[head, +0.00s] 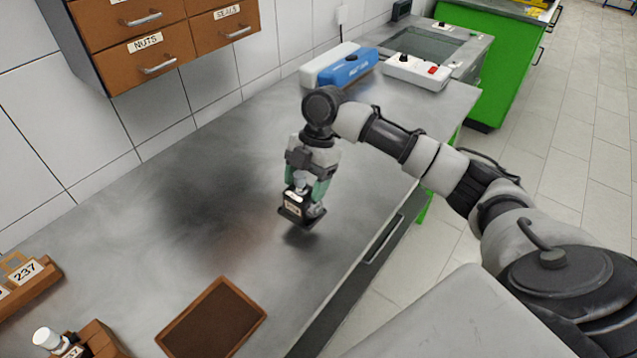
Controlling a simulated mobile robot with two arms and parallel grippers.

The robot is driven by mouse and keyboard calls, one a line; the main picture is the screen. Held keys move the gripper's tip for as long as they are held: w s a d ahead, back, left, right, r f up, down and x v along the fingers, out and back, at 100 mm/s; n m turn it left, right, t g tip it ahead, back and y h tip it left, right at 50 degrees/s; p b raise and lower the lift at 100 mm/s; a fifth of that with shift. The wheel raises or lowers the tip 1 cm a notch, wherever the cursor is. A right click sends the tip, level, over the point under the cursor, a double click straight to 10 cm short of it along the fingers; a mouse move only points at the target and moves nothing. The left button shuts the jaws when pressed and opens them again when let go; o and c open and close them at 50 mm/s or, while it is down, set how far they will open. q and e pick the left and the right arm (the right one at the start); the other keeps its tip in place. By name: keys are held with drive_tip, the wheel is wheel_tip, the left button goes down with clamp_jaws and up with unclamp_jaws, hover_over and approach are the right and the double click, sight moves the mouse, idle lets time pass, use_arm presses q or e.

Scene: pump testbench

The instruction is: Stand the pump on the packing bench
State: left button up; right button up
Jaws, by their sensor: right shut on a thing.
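The pump (296,207), a small black block with a pale label and a silvery part on top and at its side, is at the middle of the head view. My right gripper (307,184), with green fingers, points down and is shut on the pump's upper part. The pump looks roughly upright, and a dark shadow under it suggests it is held a little above the grey metal bench (240,180). The fingers hide part of the pump. I cannot tell from the picture whether this bench is the packing bench. My left gripper is not in view.
A brown-framed tray or mat (212,318) lies at the front. Wooden holders (30,290) stand at the lower left, one tagged 237. A drawer cabinet (165,40) hangs above. A blue case (348,67) and a white switch box (417,72) stand at the back. The bench's middle is clear.

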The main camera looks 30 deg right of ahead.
sight(303, 194)
drive_tip(key=shift+w+f, duration=0.4)
drive_tip(key=shift+w, duration=0.35)
wheel_tip(303, 194, down, 4)
drive_tip(key=shift+r+p, duration=0.25)
drive_tip(key=shift+p, duration=0.2)
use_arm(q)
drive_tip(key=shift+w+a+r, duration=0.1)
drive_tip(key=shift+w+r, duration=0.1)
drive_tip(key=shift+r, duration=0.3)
use_arm(e)
drive_tip(key=shift+f, duration=0.2)
drive_tip(key=o, duration=1.6)
drive_tip(key=shift+s+f, duration=0.15)
use_arm(q)
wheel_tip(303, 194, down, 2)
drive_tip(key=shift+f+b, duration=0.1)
drive_tip(key=shift+b, duration=1)
use_arm(e)
drive_tip(key=v, duration=1.2)
drive_tip(key=shift+a, duration=0.1)
